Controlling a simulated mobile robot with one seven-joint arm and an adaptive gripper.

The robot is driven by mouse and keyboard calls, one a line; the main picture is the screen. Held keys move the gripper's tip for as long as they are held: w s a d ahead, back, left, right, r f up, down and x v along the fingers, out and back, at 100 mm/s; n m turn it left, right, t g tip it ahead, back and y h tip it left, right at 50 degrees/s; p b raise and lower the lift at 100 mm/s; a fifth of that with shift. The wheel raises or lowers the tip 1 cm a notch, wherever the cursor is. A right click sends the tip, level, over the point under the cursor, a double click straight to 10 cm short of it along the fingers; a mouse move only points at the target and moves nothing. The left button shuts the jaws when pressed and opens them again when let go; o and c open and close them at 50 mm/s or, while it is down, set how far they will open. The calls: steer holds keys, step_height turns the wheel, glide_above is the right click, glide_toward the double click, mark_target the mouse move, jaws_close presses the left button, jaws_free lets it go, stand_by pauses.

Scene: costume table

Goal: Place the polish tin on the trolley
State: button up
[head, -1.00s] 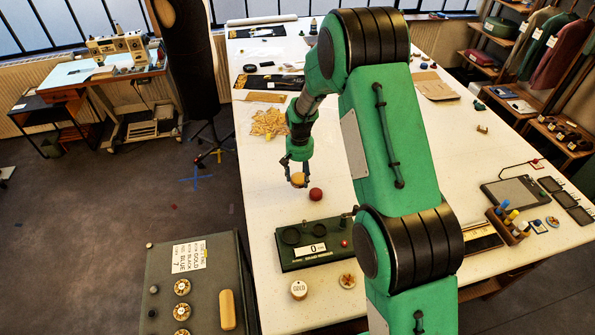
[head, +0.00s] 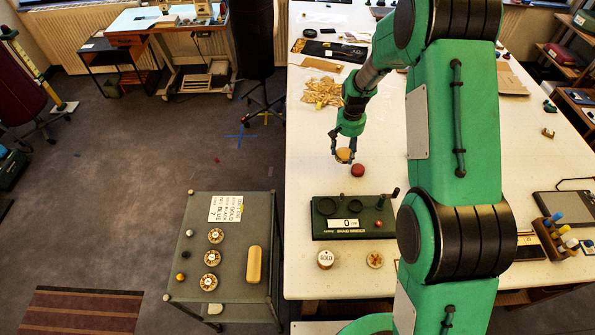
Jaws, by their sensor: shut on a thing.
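My gripper (head: 344,154) is shut on a small round yellow-tan thing, which I take to be the polish tin (head: 344,155); its label cannot be read. It is held over the white table, just left of a dark red ball (head: 358,170). Whether it touches the table is hard to tell. The trolley (head: 232,288) is a low grey-green cart standing left of the table's near end. Its top carries a written card (head: 226,208), several round button-like pieces, small knobs and a tan oblong block (head: 254,264).
A GOLD-labelled round piece (head: 326,258) and another disc (head: 374,259) lie nearer the edge. Straw-coloured scraps (head: 325,92) lie behind. The trolley's right front top is bare.

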steer(key=shift+a, duration=0.15)
steer(key=s+a, duration=0.2)
steer(key=a, duration=0.4)
steer(key=s+a+f, duration=0.1)
steer(key=s+a, duration=0.1)
steer(key=a, duration=0.3)
steer(key=s+a+f, duration=0.1)
steer(key=s+a, duration=0.2)
steer(key=a, duration=0.3)
steer(key=shift+a+b, duration=0.3)
steer(key=shift+b, duration=0.1)
steer(key=s+a+f, duration=0.2)
steer(key=s+a, duration=0.6)
steer(key=a, duration=0.3)
steer(key=b, duration=0.1)
glide_above(255, 227)
steer(key=shift+w+f+m, duration=0.1)
steer(key=shift+f+m, duration=0.2)
steer(key=shift+f, duration=0.05)
steer(key=shift+f, duration=2.9)
steer(key=shift+f, duration=2.1)
